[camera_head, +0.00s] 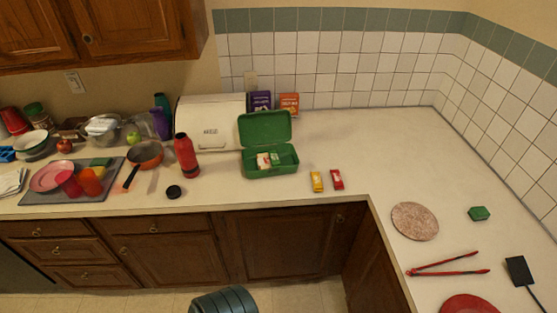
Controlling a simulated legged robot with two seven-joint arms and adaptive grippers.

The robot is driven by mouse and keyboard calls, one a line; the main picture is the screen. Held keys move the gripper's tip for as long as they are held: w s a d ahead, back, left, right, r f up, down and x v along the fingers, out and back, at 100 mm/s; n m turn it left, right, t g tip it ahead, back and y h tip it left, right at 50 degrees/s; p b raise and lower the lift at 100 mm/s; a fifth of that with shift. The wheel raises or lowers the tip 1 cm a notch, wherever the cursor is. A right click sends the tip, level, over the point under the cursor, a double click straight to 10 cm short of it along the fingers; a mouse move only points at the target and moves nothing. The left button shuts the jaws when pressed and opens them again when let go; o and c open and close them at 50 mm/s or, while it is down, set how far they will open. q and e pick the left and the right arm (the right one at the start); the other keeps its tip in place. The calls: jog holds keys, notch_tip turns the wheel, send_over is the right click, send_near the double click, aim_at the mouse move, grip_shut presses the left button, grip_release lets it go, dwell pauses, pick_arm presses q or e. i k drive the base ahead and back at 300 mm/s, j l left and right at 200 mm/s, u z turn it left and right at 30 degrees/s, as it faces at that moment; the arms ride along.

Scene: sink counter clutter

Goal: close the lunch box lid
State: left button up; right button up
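The green lunch box (270,172) stands on the counter a little left of the picture's middle, in front of the white bread bin. Its green lid (265,128) is open and tilted up at the back. Inside the box lie small items (268,160), whitish and green, too small to name. Neither of my grippers is in view.
A red bottle (186,157) stands left of the box, with a black cap (173,192) before it. Yellow (317,182) and red (337,180) packets lie to its right. The white bread bin (211,121) is close behind. The counter is clear behind the packets.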

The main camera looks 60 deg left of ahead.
aim_at(266, 127)
jog(key=u, duration=1.6)
jog(key=j, duration=1.25)
jog(key=i+l+u, duration=0.35)
jog(key=l, duration=0.4)
jog(key=i+l+u, duration=0.2)
jog(key=l, duration=0.25)
jog(key=i, duration=0.1)
